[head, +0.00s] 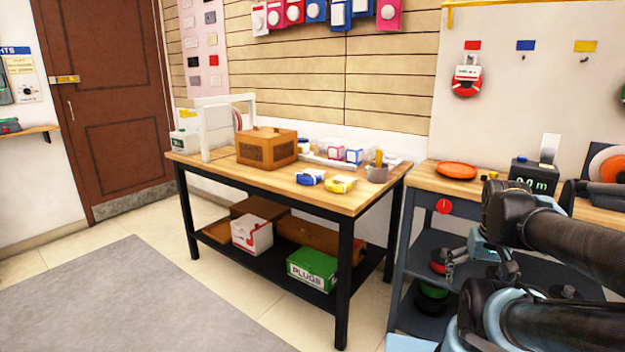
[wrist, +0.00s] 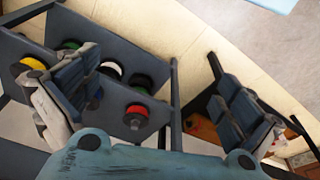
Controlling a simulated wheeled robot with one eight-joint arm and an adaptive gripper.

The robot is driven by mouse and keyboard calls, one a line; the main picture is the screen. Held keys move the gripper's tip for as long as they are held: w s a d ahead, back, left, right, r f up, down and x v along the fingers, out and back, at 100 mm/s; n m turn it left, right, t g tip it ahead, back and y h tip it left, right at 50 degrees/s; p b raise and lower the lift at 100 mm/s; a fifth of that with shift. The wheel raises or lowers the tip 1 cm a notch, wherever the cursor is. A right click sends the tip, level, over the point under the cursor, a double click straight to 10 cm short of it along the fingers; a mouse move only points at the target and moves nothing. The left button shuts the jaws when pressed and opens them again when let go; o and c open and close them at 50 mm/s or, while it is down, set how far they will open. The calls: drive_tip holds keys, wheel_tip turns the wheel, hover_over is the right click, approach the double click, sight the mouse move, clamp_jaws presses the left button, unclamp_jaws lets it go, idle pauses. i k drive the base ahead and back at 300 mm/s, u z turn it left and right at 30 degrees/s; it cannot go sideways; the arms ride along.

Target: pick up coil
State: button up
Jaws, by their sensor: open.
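I cannot tell which item is the coil. Coil-like spools lie on the lower shelf of the grey bench. The wrist view shows a red one (wrist: 137,117), a yellow one (wrist: 30,68), a white one (wrist: 111,70) and green ones (wrist: 140,80). A flat round orange item (head: 456,170) lies on the bench top. A blue-and-white bundle (head: 310,177) and a yellow bundle (head: 340,184) lie on the wooden table. My gripper (head: 480,262) is open and empty in front of the grey bench; its spread fingers also show in the wrist view (wrist: 155,80).
The wooden table (head: 290,196) holds a brown box (head: 266,148), small boxes and a grey cup (head: 377,173). Its lower shelf holds cartons and a green PLUGS box (head: 312,270). A black meter (head: 534,177) stands on the bench. The floor at left is clear.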

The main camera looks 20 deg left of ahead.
sight(307, 177)
drive_tip(key=u, duration=1.6)
drive_tip(key=k, duration=0.75)
drive_tip(key=z, duration=0.4)
drive_tip(key=i, duration=1)
